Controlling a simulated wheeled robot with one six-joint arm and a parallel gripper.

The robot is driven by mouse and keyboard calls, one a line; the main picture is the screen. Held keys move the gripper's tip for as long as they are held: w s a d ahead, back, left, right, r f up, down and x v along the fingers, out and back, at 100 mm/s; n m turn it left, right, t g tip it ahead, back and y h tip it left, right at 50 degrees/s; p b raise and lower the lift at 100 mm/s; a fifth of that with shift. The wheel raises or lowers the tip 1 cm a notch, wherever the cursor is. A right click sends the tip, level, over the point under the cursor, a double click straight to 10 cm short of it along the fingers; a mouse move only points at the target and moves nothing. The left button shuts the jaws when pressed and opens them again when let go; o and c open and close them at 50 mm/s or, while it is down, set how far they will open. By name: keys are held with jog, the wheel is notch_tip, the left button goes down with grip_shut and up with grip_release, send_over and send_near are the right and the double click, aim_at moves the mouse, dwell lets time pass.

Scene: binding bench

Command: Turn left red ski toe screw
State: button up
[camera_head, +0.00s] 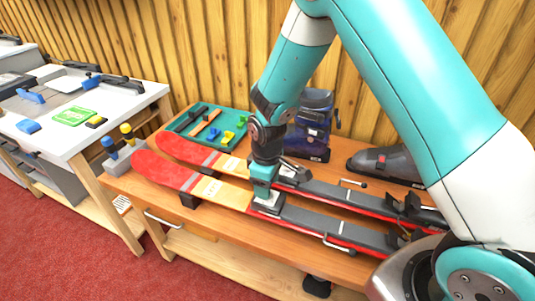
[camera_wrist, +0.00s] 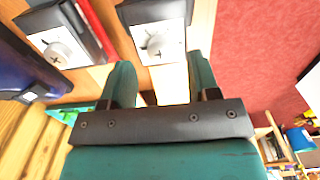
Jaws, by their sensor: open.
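Two red skis with yellow and grey bands lie side by side on the wooden bench: the nearer ski (camera_head: 180,178) and the farther ski (camera_head: 192,152). My gripper (camera_head: 262,188) points down at the toe piece (camera_head: 268,204) of the nearer ski, and its arm hides part of the farther ski. In the wrist view, my open gripper (camera_wrist: 160,78) has its two teal fingers apart with nothing held. A round screw (camera_wrist: 157,46) with a cross slot on a white plate lies ahead between the fingertips. A second toe screw (camera_wrist: 57,53) shows to the left, outside the fingers.
A blue boot (camera_head: 310,130) and a dark grey boot (camera_head: 385,165) stand behind the skis. A green tool tray (camera_head: 185,122) lies at the back left. Two screwdriver-like tools (camera_head: 118,145) stand at the bench's left end. A white-topped table (camera_head: 60,140) is farther left.

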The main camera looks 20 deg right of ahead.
notch_tip(320, 180, up, 15)
dwell(0.6)
jog(key=s+a+r+y, duration=0.1)
jog(key=s+r, duration=0.2)
jog(key=s, duration=0.4)
jog(key=s+a+r+m+y, duration=0.1)
jog(key=s+a+r, duration=0.1)
jog(key=s, duration=0.6)
jog(key=s+a+r+m+y, duration=0.1)
jog(key=s+r, duration=0.3)
jog(key=s, duration=0.4)
jog(key=shift+a+r+y, duration=0.25)
jog(key=shift+r+y, duration=0.15)
jog(key=shift+y, duration=0.2)
